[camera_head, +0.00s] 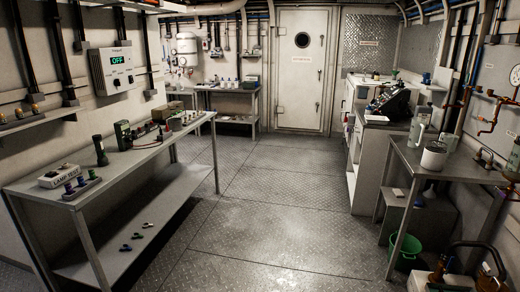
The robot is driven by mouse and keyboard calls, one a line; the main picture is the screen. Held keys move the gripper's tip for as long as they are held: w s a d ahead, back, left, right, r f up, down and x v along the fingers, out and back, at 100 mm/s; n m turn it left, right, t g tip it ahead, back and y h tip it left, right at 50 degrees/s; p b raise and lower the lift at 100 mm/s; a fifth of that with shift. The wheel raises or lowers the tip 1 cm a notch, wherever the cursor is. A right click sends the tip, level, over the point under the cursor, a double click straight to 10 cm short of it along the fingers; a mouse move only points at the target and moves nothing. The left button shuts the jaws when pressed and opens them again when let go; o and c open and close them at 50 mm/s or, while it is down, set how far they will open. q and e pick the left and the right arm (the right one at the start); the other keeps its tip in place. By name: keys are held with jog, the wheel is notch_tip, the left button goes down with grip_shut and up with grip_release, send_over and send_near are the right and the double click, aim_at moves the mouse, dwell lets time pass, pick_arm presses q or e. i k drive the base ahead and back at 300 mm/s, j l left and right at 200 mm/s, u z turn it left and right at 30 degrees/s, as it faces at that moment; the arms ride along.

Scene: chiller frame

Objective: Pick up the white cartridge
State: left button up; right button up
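I cannot tell for sure which thing is the white cartridge. A short white cylinder (433,156) with a dark top stands upright on the grey metal table (462,168) at the right. A small white block (398,192) lies on the lower dark surface left of that table. A clear bottle-like container (419,128) stands behind the white cylinder. Neither of my grippers shows in the head view.
A long bench (136,165) at the left bears a lamp test box (61,176), a black flashlight (101,151) and other small things. A green bucket (404,250) stands under the right table. The middle floor (270,200) is clear up to the closed door (301,70).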

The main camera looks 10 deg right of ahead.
aim_at(368, 112)
jog(key=i+l+z, duration=0.1)
jog(key=i+z, duration=0.15)
jog(key=i, duration=0.35)
jog(key=i+z, duration=0.25)
jog(key=i, duration=0.4)
jog(key=i+j+z, duration=0.25)
jog(key=i, duration=0.35)
jog(key=i+z, duration=0.15)
jog(key=i, duration=0.45)
jog(key=i+z, duration=0.15)
jog(key=i, duration=0.5)
jog(key=i+j+z, duration=0.15)
jog(key=i, duration=0.45)
